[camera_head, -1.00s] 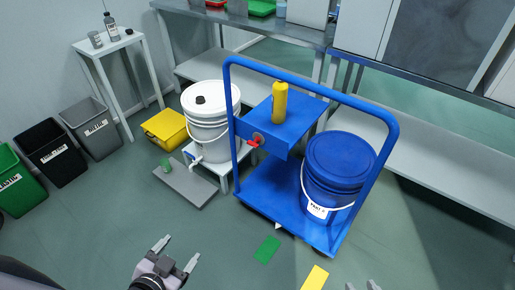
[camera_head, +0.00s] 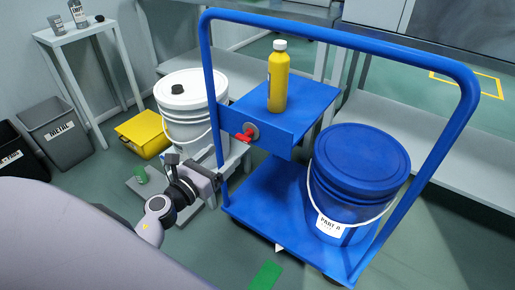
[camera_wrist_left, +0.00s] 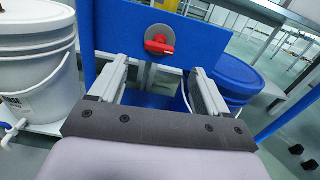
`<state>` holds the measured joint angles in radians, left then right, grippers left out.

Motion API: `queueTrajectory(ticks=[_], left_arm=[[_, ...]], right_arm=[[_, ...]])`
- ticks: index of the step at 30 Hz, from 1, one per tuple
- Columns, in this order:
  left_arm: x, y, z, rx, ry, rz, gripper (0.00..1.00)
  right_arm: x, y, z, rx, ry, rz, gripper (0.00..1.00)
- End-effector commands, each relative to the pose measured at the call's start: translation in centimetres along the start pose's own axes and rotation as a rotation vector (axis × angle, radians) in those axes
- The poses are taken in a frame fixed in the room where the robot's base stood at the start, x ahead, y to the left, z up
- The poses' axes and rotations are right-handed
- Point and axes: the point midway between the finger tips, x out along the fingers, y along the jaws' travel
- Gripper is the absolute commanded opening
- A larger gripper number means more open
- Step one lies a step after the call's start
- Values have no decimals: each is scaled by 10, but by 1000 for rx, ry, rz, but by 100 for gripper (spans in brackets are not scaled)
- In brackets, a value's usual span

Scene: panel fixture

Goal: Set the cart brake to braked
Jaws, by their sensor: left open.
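The blue cart (camera_head: 262,195) stands in the middle of the head view. A red handle (camera_head: 244,136) on a round grey plate sits on the front of its blue box (camera_head: 272,138). In the left wrist view the red handle (camera_wrist_left: 160,46) lies roughly crosswise on its plate. My left gripper (camera_head: 212,180) is in front of the cart, lower and to the left of the handle. In the left wrist view its two fingers (camera_wrist_left: 159,66) are apart and empty, and the handle shows beyond the gap between them. Any brake marking is too small to read. My right gripper is out of view.
A yellow bottle (camera_head: 278,78) stands on the blue box. A blue bucket (camera_head: 355,185) sits on the cart's deck. The blue cart rail (camera_head: 340,32) arches over the box.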

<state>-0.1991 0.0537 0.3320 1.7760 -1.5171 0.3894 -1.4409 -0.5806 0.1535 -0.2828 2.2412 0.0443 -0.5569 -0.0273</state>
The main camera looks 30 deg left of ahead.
Motion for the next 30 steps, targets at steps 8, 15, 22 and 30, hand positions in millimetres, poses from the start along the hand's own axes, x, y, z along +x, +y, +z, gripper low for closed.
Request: queueTrajectory(ticks=[8, 15, 22, 30], left_arm=[[15, 3, -4, 65, 6, -2, 77], [48, 2, -4, 62, 6, -3, 77], [68, 2, -5, 61, 7, -2, 77], [73, 2, -5, 61, 8, -2, 77]], right_arm=[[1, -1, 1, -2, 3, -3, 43], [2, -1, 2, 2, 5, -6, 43], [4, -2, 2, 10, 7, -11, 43], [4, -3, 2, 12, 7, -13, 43]])
